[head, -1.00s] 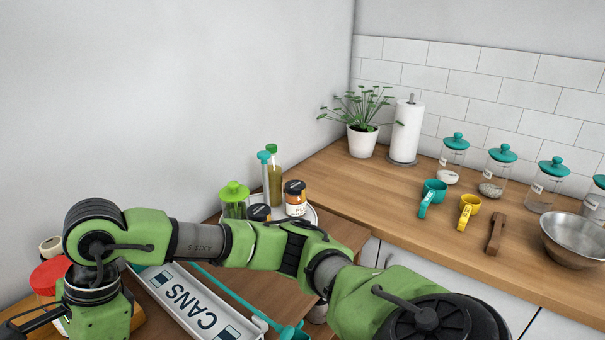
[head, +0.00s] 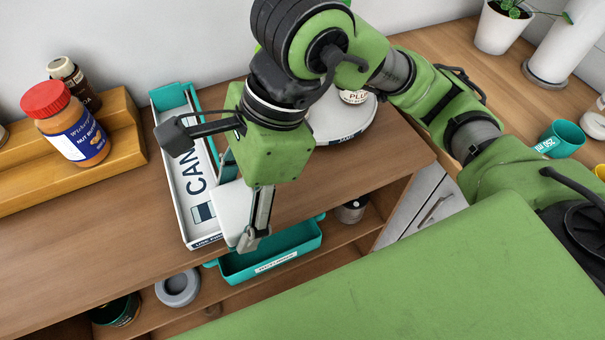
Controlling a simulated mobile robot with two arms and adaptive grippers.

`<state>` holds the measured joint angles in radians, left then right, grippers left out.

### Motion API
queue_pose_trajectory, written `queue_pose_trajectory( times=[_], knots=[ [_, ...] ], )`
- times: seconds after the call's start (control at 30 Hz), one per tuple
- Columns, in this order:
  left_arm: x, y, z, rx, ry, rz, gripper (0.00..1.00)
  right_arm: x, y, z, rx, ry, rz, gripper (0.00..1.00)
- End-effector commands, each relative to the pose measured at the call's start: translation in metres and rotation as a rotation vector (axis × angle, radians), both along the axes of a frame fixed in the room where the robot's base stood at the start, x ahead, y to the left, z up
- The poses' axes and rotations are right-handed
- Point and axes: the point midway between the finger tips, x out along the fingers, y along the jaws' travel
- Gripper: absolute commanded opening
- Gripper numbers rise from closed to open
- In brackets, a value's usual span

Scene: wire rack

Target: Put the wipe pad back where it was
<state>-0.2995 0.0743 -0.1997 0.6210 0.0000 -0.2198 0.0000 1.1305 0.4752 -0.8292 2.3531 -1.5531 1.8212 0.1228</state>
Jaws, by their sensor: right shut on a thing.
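My right gripper (head: 211,188) comes in from the upper right and hangs over the wooden shelf top. Its fingers are spread, and it is shut on a white pad-like block, which I take for the wipe pad (head: 233,212). The pad is partly hidden behind the gripper body and one finger. It is in front of the right side of the white CANS tray (head: 204,228) and above the teal labelled bin (head: 305,238); I cannot tell whether it touches either. My left gripper is not in view.
A wooden step rack (head: 125,125) with a red-lidded jar (head: 72,135) and a brown bottle (head: 68,72) stands at left. A round white tray (head: 345,128) is behind my gripper. A grey ring (head: 178,288) lies on the lower shelf. The shelf top at front left is bare.

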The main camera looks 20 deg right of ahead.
Motion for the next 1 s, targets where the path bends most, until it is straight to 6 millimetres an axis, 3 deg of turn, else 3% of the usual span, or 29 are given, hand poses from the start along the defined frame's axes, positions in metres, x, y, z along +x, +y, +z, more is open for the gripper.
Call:
queue_pose_trajectory(
  times=[0.33, 0.43, 0.83, 1.0],
  knots=[
    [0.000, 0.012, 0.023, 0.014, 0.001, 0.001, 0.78, 0.055, -0.066, -0.036, -0.006, 0.008, -0.013, 0.40],
    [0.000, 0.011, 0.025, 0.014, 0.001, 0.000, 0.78, 0.064, -0.076, -0.058, -0.004, 0.009, -0.008, 0.40],
    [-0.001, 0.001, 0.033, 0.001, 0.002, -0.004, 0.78, 0.085, -0.099, -0.096, -0.004, 0.005, -0.005, 0.40],
    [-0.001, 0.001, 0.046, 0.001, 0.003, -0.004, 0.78, 0.085, -0.097, -0.117, -0.001, 0.004, -0.002, 0.40]
  ],
)
